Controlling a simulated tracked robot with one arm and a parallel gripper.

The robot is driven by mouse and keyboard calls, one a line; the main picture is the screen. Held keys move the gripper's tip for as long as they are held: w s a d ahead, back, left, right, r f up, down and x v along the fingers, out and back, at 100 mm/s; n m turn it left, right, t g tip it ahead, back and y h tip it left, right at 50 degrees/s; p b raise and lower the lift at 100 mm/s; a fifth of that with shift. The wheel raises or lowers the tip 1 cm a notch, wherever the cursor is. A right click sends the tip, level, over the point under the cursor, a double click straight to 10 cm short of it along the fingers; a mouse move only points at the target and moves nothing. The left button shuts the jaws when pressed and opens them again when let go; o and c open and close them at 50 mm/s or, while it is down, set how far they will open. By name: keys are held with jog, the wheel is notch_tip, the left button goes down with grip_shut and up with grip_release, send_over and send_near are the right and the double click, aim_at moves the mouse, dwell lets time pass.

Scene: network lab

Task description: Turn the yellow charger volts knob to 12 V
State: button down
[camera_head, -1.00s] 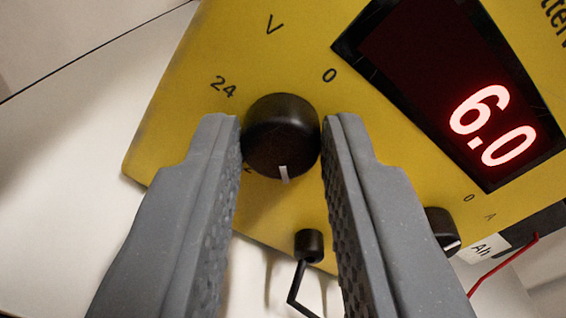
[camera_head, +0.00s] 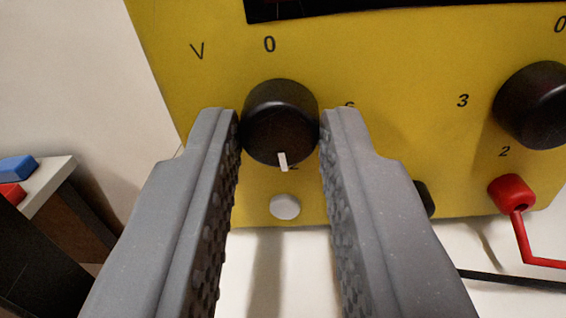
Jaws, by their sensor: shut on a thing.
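The black volts knob (camera_head: 279,118) sits on the yellow charger (camera_head: 395,60), below a "0" and a "V". My gripper (camera_head: 280,125) is shut on it, one finger on each side. The knob's white pointer line faces almost straight down, opposite the "0". A partly hidden label ending in "2" shows right beside the pointer's tip. A "6" at the knob's right is partly covered by my right finger. Only the bottom edge of the dark display (camera_head: 300,8) is in view, so its reading is hidden.
A second black knob (camera_head: 535,105) is at the right, with a red plug and lead (camera_head: 512,193) below it. A grey round button (camera_head: 285,207) is under the volts knob. Blue (camera_head: 14,168) and red (camera_head: 10,194) items lie on a ledge at far left.

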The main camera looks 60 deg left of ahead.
jog(key=shift+s+a+f, duration=0.2)
jog(key=shift+a+f, duration=0.1)
dwell(0.4)
jog(key=c, duration=1.2)
grip_release()
jog(key=shift+c, duration=0.2)
jog(key=shift+w+d+r, duration=0.1)
jog(key=shift+w+r, duration=0.05)
jog(key=shift+d+m, duration=0.3)
jog(key=b+v, duration=0.2)
jog(key=v, duration=1.1)
jog(key=shift+d, duration=0.1)
